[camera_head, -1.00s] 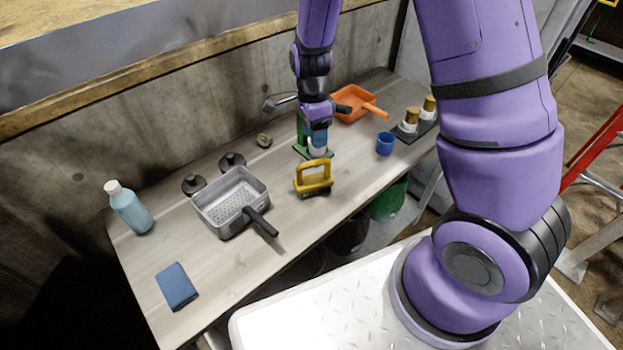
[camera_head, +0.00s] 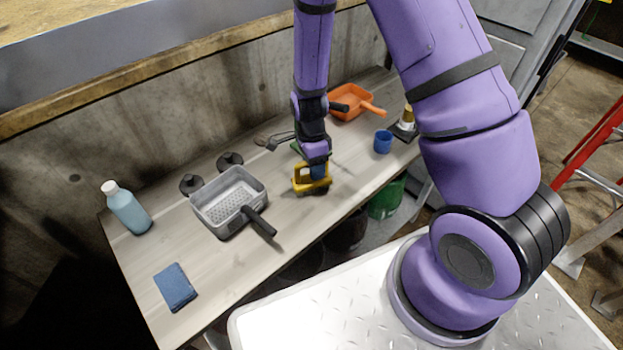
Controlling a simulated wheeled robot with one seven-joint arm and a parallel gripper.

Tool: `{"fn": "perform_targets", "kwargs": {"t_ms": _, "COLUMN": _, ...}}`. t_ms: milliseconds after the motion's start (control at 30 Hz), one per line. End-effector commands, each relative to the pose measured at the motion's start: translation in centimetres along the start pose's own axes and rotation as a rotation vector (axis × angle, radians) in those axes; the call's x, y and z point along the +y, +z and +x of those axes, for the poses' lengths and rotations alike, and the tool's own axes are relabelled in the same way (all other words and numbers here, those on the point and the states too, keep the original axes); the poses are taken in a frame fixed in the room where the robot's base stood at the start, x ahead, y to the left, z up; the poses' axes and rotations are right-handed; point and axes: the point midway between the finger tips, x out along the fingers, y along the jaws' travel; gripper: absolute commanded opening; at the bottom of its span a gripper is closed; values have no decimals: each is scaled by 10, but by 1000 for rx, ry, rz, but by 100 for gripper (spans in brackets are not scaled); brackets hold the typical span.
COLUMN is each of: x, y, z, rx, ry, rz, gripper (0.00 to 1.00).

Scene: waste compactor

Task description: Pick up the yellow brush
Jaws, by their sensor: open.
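The yellow brush (camera_head: 299,184), a block with a raised handle, stands on the wooden workbench (camera_head: 222,261) near its front edge. My gripper (camera_head: 318,172) points down at the brush, at its handle. It covers the right part of the handle. The gripper is open, but its fingertips are small and partly hidden, so I cannot tell whether they straddle the handle or touch it.
A grey perforated basket (camera_head: 228,198) with a black handle stands left of the brush. A blue cup (camera_head: 383,142) and an orange dustpan (camera_head: 352,103) are to the right. A concrete wall (camera_head: 180,120) runs behind.

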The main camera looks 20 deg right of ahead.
Motion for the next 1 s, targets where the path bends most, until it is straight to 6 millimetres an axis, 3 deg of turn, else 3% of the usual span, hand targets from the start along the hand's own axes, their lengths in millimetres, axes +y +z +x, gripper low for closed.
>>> {"fn": "perform_targets", "kwargs": {"t_ms": 333, "x": 0, "y": 0, "z": 6, "rx": 0, "ry": -1, "rz": -1, "gripper": 46}}
{"fn": "perform_targets", "kwargs": {"t_ms": 533, "x": 0, "y": 0, "z": 6, "rx": 0, "ry": -1, "rz": -1, "gripper": 0}}
{"fn": "perform_targets", "kwargs": {"t_ms": 1000, "x": 1, "y": 0, "z": 0, "rx": 0, "ry": -3, "rz": -1, "gripper": 0}}
